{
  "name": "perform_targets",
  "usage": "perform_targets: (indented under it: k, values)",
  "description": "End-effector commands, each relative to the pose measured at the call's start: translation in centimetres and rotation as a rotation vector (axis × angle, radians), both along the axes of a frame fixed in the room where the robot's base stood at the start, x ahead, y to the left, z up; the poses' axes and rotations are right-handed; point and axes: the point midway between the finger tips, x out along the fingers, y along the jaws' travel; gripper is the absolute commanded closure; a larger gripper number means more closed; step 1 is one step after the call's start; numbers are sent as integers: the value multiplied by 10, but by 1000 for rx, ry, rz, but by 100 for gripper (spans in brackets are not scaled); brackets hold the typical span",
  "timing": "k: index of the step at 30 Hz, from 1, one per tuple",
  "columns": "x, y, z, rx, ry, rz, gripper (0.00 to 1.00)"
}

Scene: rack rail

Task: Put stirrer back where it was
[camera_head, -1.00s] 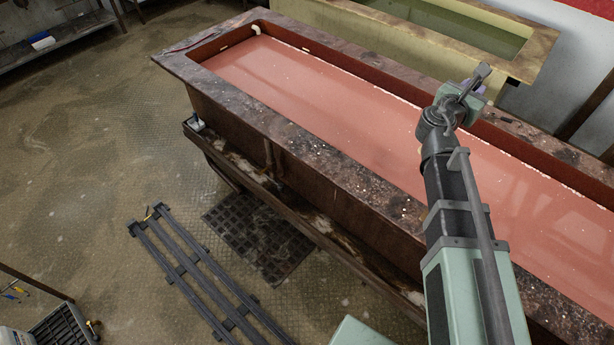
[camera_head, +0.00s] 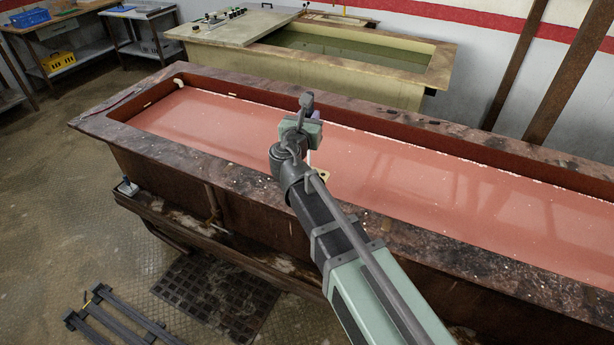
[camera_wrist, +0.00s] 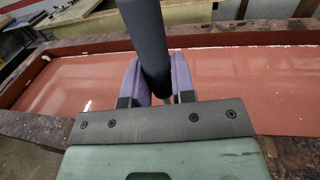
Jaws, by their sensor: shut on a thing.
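The stirrer shows in the wrist view as a thick dark round shaft (camera_wrist: 148,45), rising out of the top of the picture. My gripper (camera_wrist: 160,82) has its two purple finger pads on either side of this shaft and is shut on it. In the head view my gripper (camera_head: 312,120) is over the long tank of pink liquid (camera_head: 430,190), mostly hidden by my wrist. The stirrer's lower end cannot be made out clearly there.
The pink tank has a wide, stained rim (camera_head: 480,270). Behind it stands a cream tank (camera_head: 437,68) with greenish liquid. Two brown posts (camera_head: 565,75) lean at the right. Workbenches (camera_head: 75,60) are at the back left. A dark grate (camera_head: 215,300) and rails (camera_head: 110,320) lie on the floor.

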Motion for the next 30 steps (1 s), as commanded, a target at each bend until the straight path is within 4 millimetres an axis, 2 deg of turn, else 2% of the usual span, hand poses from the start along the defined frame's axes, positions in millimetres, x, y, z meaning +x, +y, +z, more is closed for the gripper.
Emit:
perform_targets:
  k: [1,3,5,7,11,18,25,29,30]
  values:
    - [0,0,-36,0,0,0,100]
    - [0,0,-56,0,0,0,100]
    - [0,0,-67,0,0,0,100]
    - [0,0,-72,0,0,0,100]
    - [0,0,-68,0,0,0,100]
    - [0,0,-113,0,0,0,100]
    - [0,0,-109,0,0,0,100]
    - [0,0,-113,0,0,0,100]
    - [0,0,-113,0,0,0,75]
